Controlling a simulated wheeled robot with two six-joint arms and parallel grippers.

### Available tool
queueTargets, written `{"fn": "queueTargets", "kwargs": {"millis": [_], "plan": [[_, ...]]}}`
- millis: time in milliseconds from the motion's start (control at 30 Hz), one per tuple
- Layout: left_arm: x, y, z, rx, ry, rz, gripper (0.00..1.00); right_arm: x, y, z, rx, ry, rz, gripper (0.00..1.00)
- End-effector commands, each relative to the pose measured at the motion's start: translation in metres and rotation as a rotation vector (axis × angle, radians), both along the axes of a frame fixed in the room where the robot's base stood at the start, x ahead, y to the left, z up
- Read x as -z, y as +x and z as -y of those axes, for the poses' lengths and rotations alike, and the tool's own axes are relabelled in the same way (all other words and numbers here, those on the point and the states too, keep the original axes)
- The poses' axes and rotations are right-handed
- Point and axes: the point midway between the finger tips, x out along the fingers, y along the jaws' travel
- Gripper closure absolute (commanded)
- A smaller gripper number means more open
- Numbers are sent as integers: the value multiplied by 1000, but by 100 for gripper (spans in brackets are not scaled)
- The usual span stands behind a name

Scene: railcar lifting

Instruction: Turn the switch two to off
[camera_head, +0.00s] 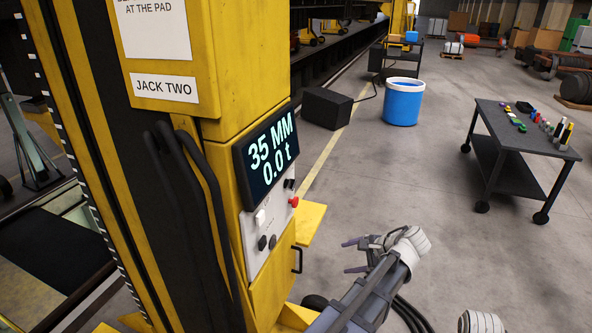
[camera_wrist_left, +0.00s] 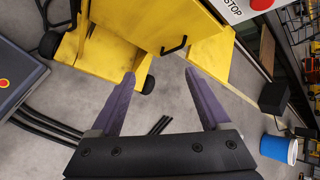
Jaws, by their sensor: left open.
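The yellow jack column (camera_head: 245,60) labelled JACK TWO carries a light control panel (camera_head: 269,232) under a display reading 35 MM and 0.0 t. The panel holds dark round knobs (camera_head: 267,242), a white part (camera_head: 260,217), small black controls (camera_head: 289,184) and a red button (camera_head: 294,202). Their labels and settings are too small to read. My left gripper (camera_head: 352,256) is open and empty, to the right of the panel and apart from it. In the left wrist view, its fingers (camera_wrist_left: 160,75) point toward the yellow cabinet; the red button (camera_wrist_left: 262,4) and STOP label show at the top.
Black hoses run along the column's front. A black box (camera_head: 326,108), a blue bucket (camera_head: 403,102) and a dark cart (camera_head: 525,137) stand farther back. The floor between is clear.

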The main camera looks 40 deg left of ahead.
Motion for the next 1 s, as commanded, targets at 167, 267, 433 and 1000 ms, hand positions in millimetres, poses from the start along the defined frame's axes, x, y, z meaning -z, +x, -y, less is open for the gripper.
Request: {"fn": "queueTargets", "kwargs": {"millis": [167, 267, 433, 1000], "plan": [[-89, 34, -85, 43, 228, -147, 20, -50, 0, 0, 1, 0, 0, 100], [-122, 42, -119, 57, 322, -228, 20, -64, 0, 0, 2, 0, 0, 100], [-154, 47, -151, 66, 414, -320, 20, -75, 0, 0, 2, 1, 0, 100], [-143, 42, -198, 67, 437, -347, 20, -59, 0, 0, -1, 0, 0, 100]]}}
